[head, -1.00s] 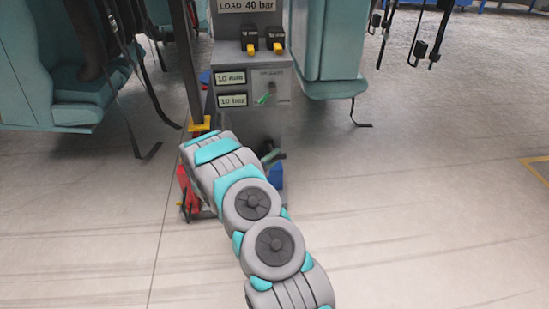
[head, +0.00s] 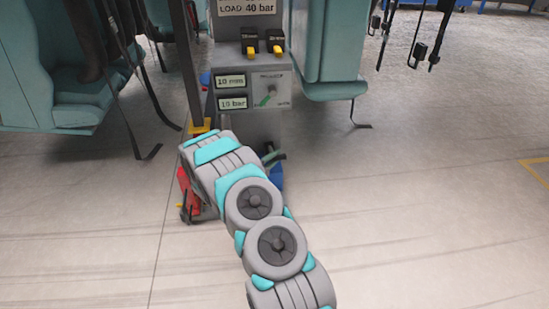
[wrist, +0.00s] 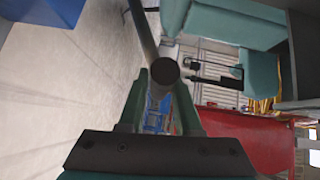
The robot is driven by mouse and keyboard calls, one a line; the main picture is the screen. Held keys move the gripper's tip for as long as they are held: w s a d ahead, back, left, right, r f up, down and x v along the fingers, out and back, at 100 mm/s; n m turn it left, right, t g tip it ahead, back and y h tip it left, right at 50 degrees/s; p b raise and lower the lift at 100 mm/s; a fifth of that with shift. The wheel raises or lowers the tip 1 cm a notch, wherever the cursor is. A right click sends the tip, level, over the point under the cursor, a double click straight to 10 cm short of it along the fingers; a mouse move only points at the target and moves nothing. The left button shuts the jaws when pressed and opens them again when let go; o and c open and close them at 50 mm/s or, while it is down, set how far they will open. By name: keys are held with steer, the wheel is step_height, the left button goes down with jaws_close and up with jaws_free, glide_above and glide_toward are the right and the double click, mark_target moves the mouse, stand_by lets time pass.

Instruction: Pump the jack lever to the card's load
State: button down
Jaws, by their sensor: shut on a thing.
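The load card (head: 247,7) on the grey post reads LOAD 40 bar. Below it, the gauge panel has two small readouts (head: 232,91), which look like 10 mm and about 10 bar; the digits are blurred. The red jack (head: 187,194) stands on the floor at the post's foot, partly behind my arm. In the wrist view, my gripper (wrist: 160,108) is shut on the jack lever (wrist: 164,72), a dark bar with a round end. In the head view the grip is mostly hidden by my arm.
Two black switches with yellow tips (head: 263,45) sit above the gauge panel. Teal seats (head: 60,80) hang on the left, with another teal block (head: 328,50) on the right, and dark straps dangle. The floor at the right is open.

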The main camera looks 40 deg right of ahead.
steer(key=shift+n+y, duration=0.3)
steer(key=shift+y, duration=0.1)
steer(key=w+d+r+p, duration=0.1)
steer(key=r, duration=0.1)
steer(key=w+d+r+p, duration=0.1)
steer(key=w+r+p, duration=0.1)
steer(key=r, duration=0.1)
steer(key=w+d+r+p, duration=0.1)
steer(key=w+r, duration=0.1)
steer(key=shift+w+r, duration=0.1)
steer(key=shift+r, duration=0.2)
steer(key=shift+w+d, duration=0.1)
steer(key=shift+w, duration=0.1)
steer(key=c, duration=0.7)
jaws_free()
steer(key=shift+o, duration=0.2)
steer(key=f+v, duration=0.1)
steer(key=v, duration=0.6)
steer(key=shift+a+r, duration=0.45)
steer(key=shift+r, duration=0.05)
